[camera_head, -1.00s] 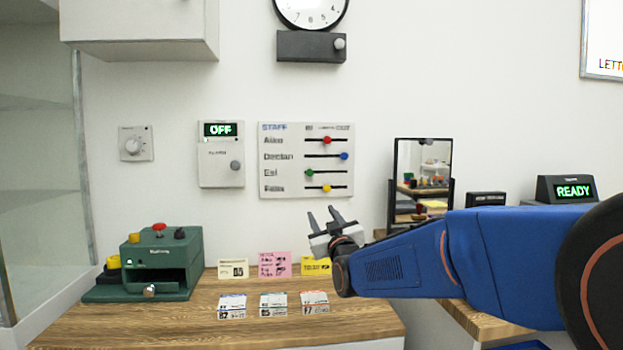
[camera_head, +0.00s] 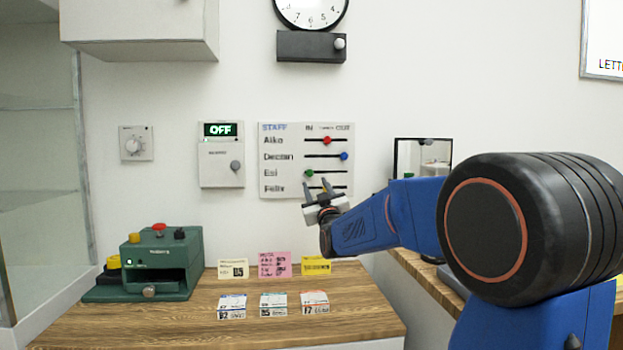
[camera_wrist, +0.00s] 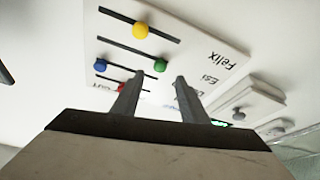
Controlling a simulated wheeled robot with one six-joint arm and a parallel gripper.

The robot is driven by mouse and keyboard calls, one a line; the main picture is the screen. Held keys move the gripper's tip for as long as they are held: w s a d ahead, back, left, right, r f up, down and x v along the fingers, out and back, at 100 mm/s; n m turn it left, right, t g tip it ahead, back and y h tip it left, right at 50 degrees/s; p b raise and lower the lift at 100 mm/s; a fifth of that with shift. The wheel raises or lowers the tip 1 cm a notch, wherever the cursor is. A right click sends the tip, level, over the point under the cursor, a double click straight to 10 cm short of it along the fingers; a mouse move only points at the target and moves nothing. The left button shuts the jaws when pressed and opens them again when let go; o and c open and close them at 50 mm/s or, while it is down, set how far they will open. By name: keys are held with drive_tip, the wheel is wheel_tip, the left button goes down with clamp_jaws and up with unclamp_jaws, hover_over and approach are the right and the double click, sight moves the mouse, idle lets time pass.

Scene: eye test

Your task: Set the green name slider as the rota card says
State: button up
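The staff board (camera_head: 290,185) hangs on the wall with named rows and slots. The green slider (camera_head: 309,173) is in the Esi row, at the left end of its slot, under IN. It also shows in the wrist view (camera_wrist: 160,65), just beyond and between my fingertips. My gripper (camera_head: 317,188) is in front of the board's lower part, its fingers apart with nothing between them; it also shows in the wrist view (camera_wrist: 160,78). Contact with the board cannot be told. A pink card (camera_head: 275,264) stands on the desk; its writing is too small to read, so I cannot tell which card is the rota.
The red slider (camera_head: 327,140), blue slider (camera_head: 344,156) and yellow slider (camera_wrist: 140,30) are close by. An OFF panel (camera_head: 221,165) is left of the board. A green machine (camera_head: 160,262) and several cards occupy the wooden desk (camera_head: 190,325). A mirror (camera_head: 410,155) stands at right.

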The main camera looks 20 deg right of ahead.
sight(310, 174)
drive_tip(key=x, duration=0.6)
drive_tip(key=shift+w+d+r, duration=0.1)
drive_tip(key=shift+w, duration=0.25)
clamp_jaws()
